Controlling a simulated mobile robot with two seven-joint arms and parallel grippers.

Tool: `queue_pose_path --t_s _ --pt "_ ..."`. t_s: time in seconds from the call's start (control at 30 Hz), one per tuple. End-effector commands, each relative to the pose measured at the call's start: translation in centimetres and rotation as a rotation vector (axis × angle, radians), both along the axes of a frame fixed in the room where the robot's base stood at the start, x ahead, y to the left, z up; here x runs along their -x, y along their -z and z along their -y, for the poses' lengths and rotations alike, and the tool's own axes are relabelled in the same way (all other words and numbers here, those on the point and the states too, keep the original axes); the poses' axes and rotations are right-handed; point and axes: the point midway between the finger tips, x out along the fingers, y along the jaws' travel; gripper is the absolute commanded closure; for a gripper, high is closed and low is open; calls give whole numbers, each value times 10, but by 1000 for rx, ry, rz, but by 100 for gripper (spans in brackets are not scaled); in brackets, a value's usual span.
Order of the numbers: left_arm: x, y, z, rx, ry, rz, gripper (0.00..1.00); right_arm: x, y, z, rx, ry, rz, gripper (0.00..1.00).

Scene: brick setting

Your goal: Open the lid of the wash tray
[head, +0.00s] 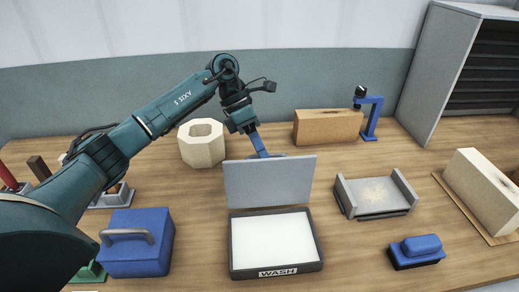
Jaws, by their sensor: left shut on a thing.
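The wash tray (232,240) is a dark-rimmed box with a white inside and a "WASH" label on its front. It sits on the wooden table in the middle front. Its grey lid (270,182) stands raised and roughly upright at the tray's back edge. My left gripper (262,150) is behind the lid's top edge, its blue fingers pointing down. It is shut on the lid, though the lid hides the fingertips. My right gripper is not in the head view.
A blue box with a handle (140,258) stands left of the tray. A pale hexagonal block (202,150) and a tan brick (327,127) stand behind. A grey open holder (376,198) and a blue brush-like block (417,251) are at the right. Bare table lies between them.

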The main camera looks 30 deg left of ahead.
Motion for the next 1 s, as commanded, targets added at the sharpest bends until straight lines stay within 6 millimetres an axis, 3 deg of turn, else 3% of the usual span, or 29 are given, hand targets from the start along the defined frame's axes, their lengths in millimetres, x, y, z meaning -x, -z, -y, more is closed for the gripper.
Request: queue_pose_path --t_s 0.03,0.53,0.57,0.8,1.0 --pt "3 12 0 -9 5 -32 100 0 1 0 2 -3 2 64" --pt "2 13 -1 -1 7 -45 100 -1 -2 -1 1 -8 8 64" --pt "2 13 -1 -1 7 -45 87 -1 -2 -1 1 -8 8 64" --pt "0 9 -1 3 5 -38 67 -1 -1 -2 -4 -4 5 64" --pt "0 7 -1 6 4 -34 66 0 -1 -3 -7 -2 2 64"
